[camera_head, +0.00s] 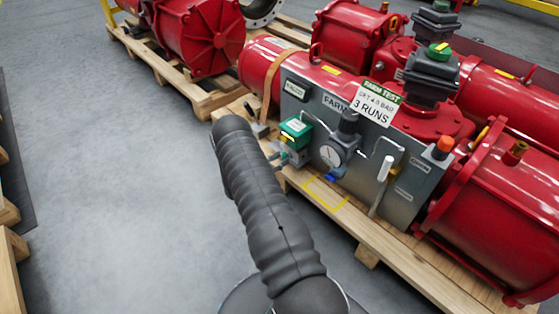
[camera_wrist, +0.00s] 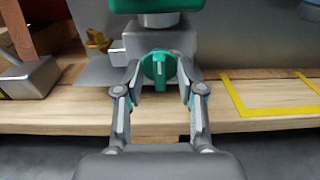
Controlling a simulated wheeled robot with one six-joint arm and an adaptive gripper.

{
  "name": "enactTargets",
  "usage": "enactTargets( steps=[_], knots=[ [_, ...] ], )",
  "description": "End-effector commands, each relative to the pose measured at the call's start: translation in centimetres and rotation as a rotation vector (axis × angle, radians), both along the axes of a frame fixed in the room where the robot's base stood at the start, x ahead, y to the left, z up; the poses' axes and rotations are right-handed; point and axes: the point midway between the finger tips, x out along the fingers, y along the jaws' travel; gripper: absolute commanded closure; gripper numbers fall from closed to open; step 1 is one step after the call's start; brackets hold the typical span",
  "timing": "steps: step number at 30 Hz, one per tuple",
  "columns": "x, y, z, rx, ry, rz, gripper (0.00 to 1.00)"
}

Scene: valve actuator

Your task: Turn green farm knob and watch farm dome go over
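The green knob (camera_wrist: 160,68) faces me in the wrist view, on a grey fitting under a green-topped box; its grip bar with a pale mark stands upright. My gripper (camera_wrist: 159,75) is open, with one finger on each side of the knob. Narrow gaps seem to show between fingers and knob, but contact is hard to judge. In the head view the green box (camera_head: 296,131) sits on the grey panel marked FARM (camera_head: 322,105). A dark dome with a green and yellow top (camera_head: 438,52) stands behind the sign; I take it as the farm dome.
A pressure gauge (camera_head: 332,156), a white-handled lever (camera_head: 384,170) and an orange button (camera_head: 444,145) sit right of the green box. A FARM TEST sign (camera_head: 375,104) reads 3 RUNS. Red actuators rest on a wooden pallet (camera_head: 400,262). Grey floor (camera_head: 130,190) is clear at left.

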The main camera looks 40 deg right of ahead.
Motion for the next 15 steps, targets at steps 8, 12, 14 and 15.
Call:
enactTargets(
  steps=[8, 12, 14, 15],
  knots=[
    [0.0, 0.04, -0.01, 0.0, 0.0, 0.0, 0.96],
    [-0.01, 0.04, -0.01, 0.0, 0.0, 0.0, 1.0],
    [-0.01, 0.04, -0.01, 0.0, 0.0, 0.0, 1.0],
    [-0.01, 0.05, -0.02, 0.0, -0.002, 0.0, 1.0]
  ],
)
